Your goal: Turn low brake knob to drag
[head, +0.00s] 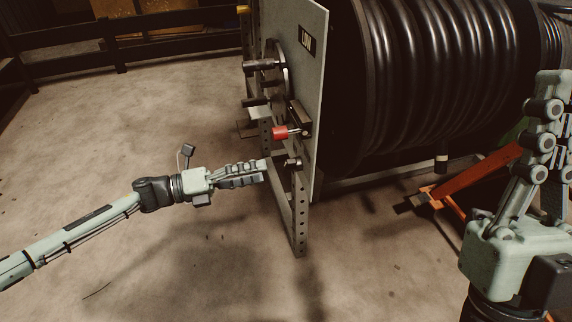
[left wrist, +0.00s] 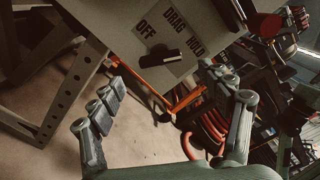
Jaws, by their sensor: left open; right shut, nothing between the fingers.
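The brake knob (left wrist: 166,56) shows in the left wrist view as a short black bar with a pale end on a grey panel. The label (left wrist: 172,32) beside it reads OFF, DRAG and HOLD; which word the knob points at I cannot tell. My left gripper (head: 263,170) is open and empty, left of the panel's edge in the head view. In the left wrist view its fingers (left wrist: 160,68) are apart, with the knob between and beyond the tips, not visibly touched. My right gripper (head: 553,88) is shut and empty at the far right, fingers upward.
A large dark hose reel (head: 435,80) stands behind the panel (head: 300,75), which carries a LOW sign (head: 307,40). A red-ended handle (head: 280,132) sticks out just above my left gripper. A perforated metal leg (head: 300,215) stands below. The floor at left is clear.

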